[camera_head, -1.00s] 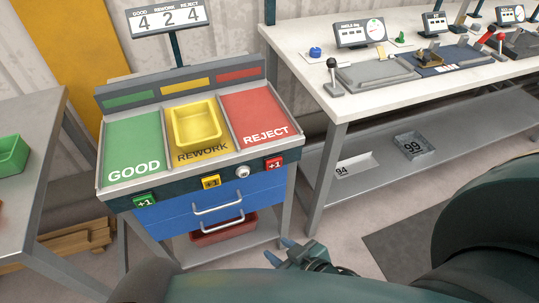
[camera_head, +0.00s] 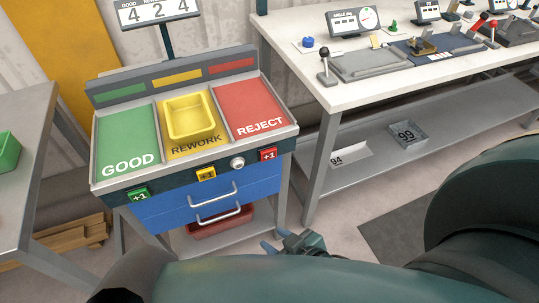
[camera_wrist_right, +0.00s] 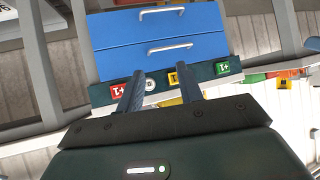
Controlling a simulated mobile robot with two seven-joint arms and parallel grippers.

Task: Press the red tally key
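The red tally key (camera_head: 268,154), marked +1, is on the dark front strip of the sorting stand, below the REJECT area. It also shows in the right wrist view (camera_wrist_right: 118,92), left of the fingers. A round pale knob (camera_head: 237,163) is beside it, then the yellow key (camera_head: 206,174) and the green key (camera_head: 138,194). My right gripper (camera_head: 275,240) is low in front of the stand, below the red key and apart from it. In the right wrist view its two fingers (camera_wrist_right: 160,90) are spread and empty. My left gripper is not in view.
The stand has green, yellow and red areas, with a yellow tray (camera_head: 190,117) on the middle one. Blue drawers with handles (camera_head: 217,202) are under the keys. The counter sign (camera_head: 158,10) reads 4 2 4. A white workbench (camera_head: 345,98) stands to the right.

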